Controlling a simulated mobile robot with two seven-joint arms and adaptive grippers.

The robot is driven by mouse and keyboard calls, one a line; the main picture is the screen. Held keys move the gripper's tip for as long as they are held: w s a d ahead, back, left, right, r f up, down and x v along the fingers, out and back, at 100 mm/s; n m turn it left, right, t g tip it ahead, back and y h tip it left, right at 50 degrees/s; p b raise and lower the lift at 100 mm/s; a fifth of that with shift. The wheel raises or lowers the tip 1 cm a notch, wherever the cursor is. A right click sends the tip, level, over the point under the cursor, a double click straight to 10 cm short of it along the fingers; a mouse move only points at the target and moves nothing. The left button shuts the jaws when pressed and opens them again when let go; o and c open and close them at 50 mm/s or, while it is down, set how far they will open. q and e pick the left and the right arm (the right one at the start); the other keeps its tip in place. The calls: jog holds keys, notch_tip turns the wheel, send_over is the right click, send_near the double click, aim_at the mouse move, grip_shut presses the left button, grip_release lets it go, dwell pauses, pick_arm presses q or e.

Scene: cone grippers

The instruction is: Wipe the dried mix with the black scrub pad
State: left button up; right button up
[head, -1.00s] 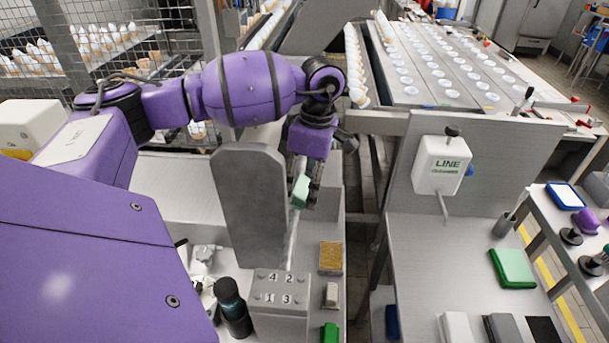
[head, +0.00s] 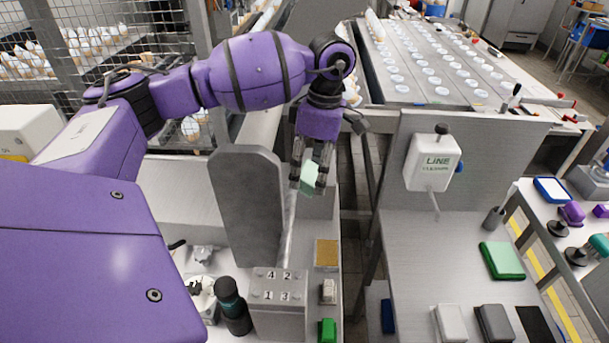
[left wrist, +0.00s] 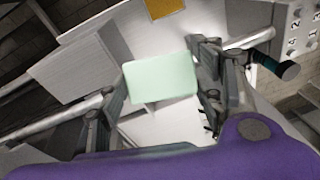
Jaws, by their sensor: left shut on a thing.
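My left gripper (head: 311,176) is shut on a pale green pad (head: 311,179), above the metal bench (head: 318,222) and right of the upright grey plate. In the left wrist view the pad (left wrist: 160,78) sits between the fingers, its broad face to the camera. A flat black piece (head: 538,322) lies at the lower right bench edge, cut off by the frame; it may be the black scrub pad. I cannot make out the dried mix for certain. My right gripper is not in view.
The grey upright plate (head: 247,205) stands close left of the gripper. A numbered box (head: 278,290), dark bottle (head: 232,305), tan block (head: 327,254) and small green block (head: 327,330) stand nearby. A green block (head: 502,260) and a LINE dispenser (head: 432,162) are right. A gap separates the benches.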

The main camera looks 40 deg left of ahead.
pick_arm(q)
jog(key=shift+d+r, duration=0.15)
jog(key=shift+r, duration=0.15)
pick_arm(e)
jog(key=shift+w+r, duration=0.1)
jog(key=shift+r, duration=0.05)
pick_arm(q)
jog(key=shift+w, duration=0.1)
jog(key=shift+w+d+r+p, duration=0.2)
jog(key=shift+d+r, duration=0.15)
jog(key=shift+r, duration=0.35)
jog(key=shift+w+d+r+p, duration=0.15)
jog(key=shift+d+r, duration=0.15)
jog(key=shift+r, duration=0.35)
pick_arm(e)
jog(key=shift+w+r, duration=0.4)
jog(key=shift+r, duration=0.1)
